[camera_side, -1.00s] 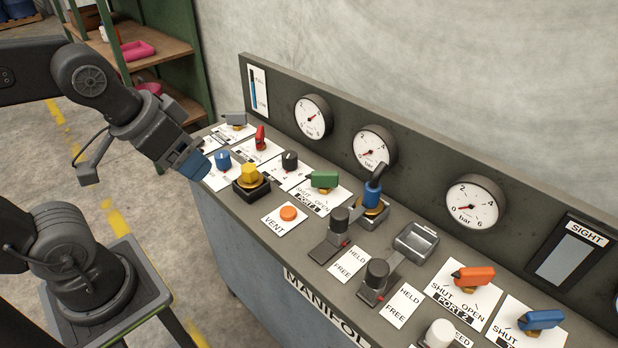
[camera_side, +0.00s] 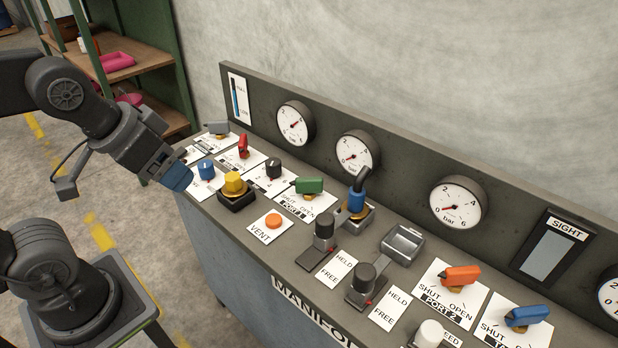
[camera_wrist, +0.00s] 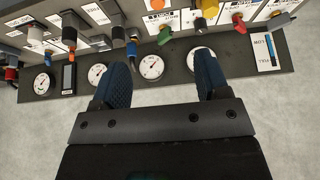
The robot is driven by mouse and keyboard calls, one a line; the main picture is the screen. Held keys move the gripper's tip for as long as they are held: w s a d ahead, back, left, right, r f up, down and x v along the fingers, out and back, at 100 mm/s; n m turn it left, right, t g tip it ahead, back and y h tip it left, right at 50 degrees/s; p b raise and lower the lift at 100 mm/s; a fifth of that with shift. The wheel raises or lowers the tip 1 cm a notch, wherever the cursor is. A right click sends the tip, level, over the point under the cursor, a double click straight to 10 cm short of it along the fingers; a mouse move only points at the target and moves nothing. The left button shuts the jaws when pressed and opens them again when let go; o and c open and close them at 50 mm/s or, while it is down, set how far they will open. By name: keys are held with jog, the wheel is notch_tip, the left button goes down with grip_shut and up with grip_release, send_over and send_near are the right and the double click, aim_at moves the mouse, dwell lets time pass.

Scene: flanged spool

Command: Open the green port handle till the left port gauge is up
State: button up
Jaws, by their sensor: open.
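The green port handle (camera_side: 309,185) lies on its white PORT 1 plate with SHUT and OPEN marks, lengthwise across the picture. It also shows in the wrist view (camera_wrist: 164,35). The left gauge (camera_side: 295,123) has its needle off the low end. The middle gauge (camera_side: 357,154) and the right gauge (camera_side: 458,202) have red needles near 0. Which one is the left port gauge is not labelled. My gripper (camera_side: 180,178) is at the panel's left end, beside the blue knob (camera_side: 206,168) and well apart from the green handle. In the wrist view its blue fingers (camera_wrist: 162,85) are spread and empty.
The yellow knob (camera_side: 234,183), black knob (camera_side: 273,168) and red handle (camera_side: 243,147) stand between my gripper and the green handle. A blue plug (camera_side: 356,200) rises right of it. An orange VENT button (camera_side: 273,221) lies in front. Above the panel is free room.

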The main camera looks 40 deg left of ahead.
jog(key=shift+w+r, duration=0.2)
jog(key=shift+w, duration=0.05)
jog(key=shift+c, duration=1.3)
jog(key=w, duration=0.2)
jog(key=w+r+m+g, duration=0.1)
jog(key=w, duration=0.1)
jog(key=w+r+m, duration=0.1)
jog(key=w, duration=0.1)
jog(key=shift+c, duration=0.9)
jog(key=m+g, duration=0.5)
jog(key=m, duration=0.2)
send_over(309, 178)
notch_tip(309, 178, down, 11)
notch_tip(309, 178, down, 12)
jog(key=shift+f, duration=0.25)
jog(key=shift+c, duration=0.4)
grip_shut()
